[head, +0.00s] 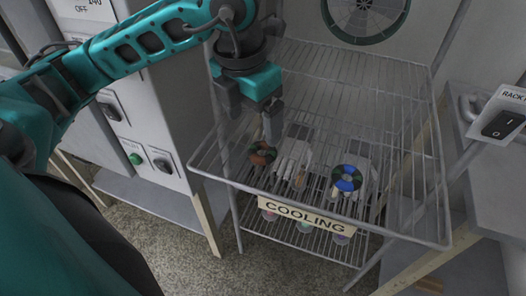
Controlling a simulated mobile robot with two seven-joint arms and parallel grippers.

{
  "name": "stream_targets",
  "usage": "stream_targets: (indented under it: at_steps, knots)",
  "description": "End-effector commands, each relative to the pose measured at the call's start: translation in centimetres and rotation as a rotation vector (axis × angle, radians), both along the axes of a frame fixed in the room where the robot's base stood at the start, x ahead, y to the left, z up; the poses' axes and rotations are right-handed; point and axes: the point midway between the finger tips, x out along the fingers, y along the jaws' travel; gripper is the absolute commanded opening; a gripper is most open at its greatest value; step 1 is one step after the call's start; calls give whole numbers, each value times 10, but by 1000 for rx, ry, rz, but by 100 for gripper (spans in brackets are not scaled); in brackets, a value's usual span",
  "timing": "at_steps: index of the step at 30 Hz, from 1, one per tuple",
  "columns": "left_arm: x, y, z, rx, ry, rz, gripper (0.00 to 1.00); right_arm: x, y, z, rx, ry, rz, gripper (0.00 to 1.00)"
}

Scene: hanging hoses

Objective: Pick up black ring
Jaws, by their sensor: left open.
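Two small round pieces with dark, patchy colouring sit on the wire cooling rack. One is a dark and reddish-brown round piece (262,153). The other is a blue, black and green round piece (347,178), farther right. I cannot tell for certain which of them is the black ring. My left gripper (254,122) is open, pointing down over the rack's left side. One fingertip hangs just above the reddish-brown piece and seems close to it; whether they touch is unclear. My right gripper is out of view.
The rack's front rim carries a COOLING sign (302,216). A lower wire shelf (290,232) holds several small pieces. A grey cabinet with buttons (150,150) stands left. A switch box (500,118) is at right, and a round fan grille (365,15) is behind.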

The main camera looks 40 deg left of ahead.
Motion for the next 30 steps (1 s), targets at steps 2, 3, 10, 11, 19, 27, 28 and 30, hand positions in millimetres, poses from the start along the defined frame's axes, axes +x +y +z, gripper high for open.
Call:
stream_targets:
  at_steps: [2, 3, 10, 11, 19, 27, 28, 30]
  knots:
    - [1, 0, -14, 0, 4, 0, 88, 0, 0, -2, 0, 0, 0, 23]
    - [2, -1, -19, 0, 3, -1, 88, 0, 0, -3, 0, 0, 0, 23]
    - [6, -2, -35, -3, 2, -1, 88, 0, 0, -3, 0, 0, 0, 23]
    - [7, -3, -39, -2, 3, -1, 88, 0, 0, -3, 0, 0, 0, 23]
    - [16, -6, -74, -3, 1, -2, 88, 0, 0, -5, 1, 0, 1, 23]
    - [16, -6, -77, -3, 0, -3, 88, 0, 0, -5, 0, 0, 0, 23]
    - [16, -6, -77, -3, -1, -3, 86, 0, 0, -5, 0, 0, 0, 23]
    - [16, -6, -77, -3, -1, -3, 79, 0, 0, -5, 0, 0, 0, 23]
